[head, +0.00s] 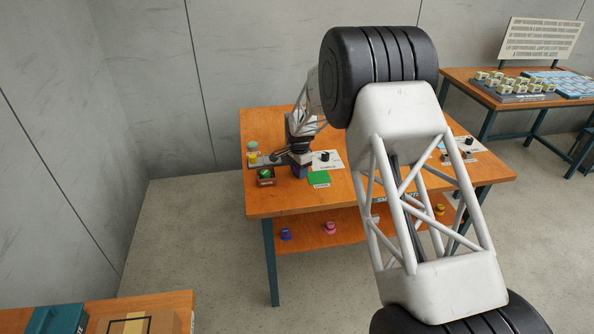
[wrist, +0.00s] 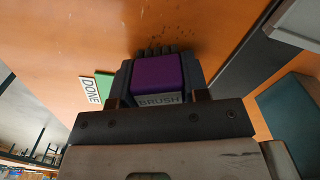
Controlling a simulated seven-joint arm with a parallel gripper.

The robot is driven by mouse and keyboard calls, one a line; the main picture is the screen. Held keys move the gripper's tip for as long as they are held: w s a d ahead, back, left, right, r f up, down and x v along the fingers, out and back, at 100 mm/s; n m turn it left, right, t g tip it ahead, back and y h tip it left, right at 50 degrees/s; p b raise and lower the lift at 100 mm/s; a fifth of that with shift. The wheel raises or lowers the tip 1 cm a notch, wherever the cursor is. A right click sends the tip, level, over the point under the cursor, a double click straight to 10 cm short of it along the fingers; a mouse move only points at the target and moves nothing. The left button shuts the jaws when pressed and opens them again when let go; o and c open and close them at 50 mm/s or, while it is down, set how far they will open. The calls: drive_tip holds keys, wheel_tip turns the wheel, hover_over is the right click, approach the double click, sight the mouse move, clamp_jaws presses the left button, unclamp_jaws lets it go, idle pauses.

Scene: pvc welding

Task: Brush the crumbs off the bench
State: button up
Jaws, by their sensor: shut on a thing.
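My gripper (wrist: 158,88) is shut on a purple brush (wrist: 157,72) marked BRUSH, with dark bristles at its far end. The brush is held over the orange bench (wrist: 60,30). Dark crumbs (wrist: 185,30) lie scattered on the bench just beyond the bristles in the wrist view. Whether the bristles touch the surface I cannot tell. In the head view my gripper (head: 298,158) is over the left part of the bench (head: 285,203), and the crumbs cannot be made out there.
A green pad (head: 318,178) with a DONE label lies right of the brush. A white sheet (head: 327,160) carries a dark knob. My arm hides the bench's middle.

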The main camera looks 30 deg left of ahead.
sight(285, 176)
drive_tip(key=shift+s+a, duration=1.9)
wheel_tip(285, 176, up, 8)
drive_tip(key=shift+r, duration=0.15)
drive_tip(key=shift+s+a, duration=0.1)
drive_tip(key=shift+n, duration=0.6)
drive_tip(key=w+d, duration=0.3)
drive_tip(key=d, duration=0.3)
drive_tip(key=w+d+f, duration=0.1)
drive_tip(key=w+d, duration=0.3)
drive_tip(key=d, duration=0.2)
drive_tip(key=w+d+f, duration=0.1)
drive_tip(key=w+d, duration=0.2)
drive_tip(key=d, duration=0.3)
drive_tip(key=shift+w+d, duration=0.3)
drive_tip(key=w+d+f+n, duration=0.1)
drive_tip(key=w+d+f, duration=0.15)
drive_tip(key=d, duration=0.95)
drive_tip(key=w+d+f, duration=0.1)
drive_tip(key=w+d, duration=0.3)
drive_tip(key=d, duration=0.8)
drive_tip(key=s+d+f+n, duration=0.1)
drive_tip(key=s+d+f, duration=0.2)
drive_tip(key=d+f, duration=1)
drive_tip(key=s+d+f+n, duration=0.1)
drive_tip(key=s+d+f, duration=0.3)
drive_tip(key=d+f, duration=0.8)
drive_tip(key=d, duration=0.8)
drive_tip(key=shift+s+f, duration=0.15)
drive_tip(key=shift+f, duration=0.2)
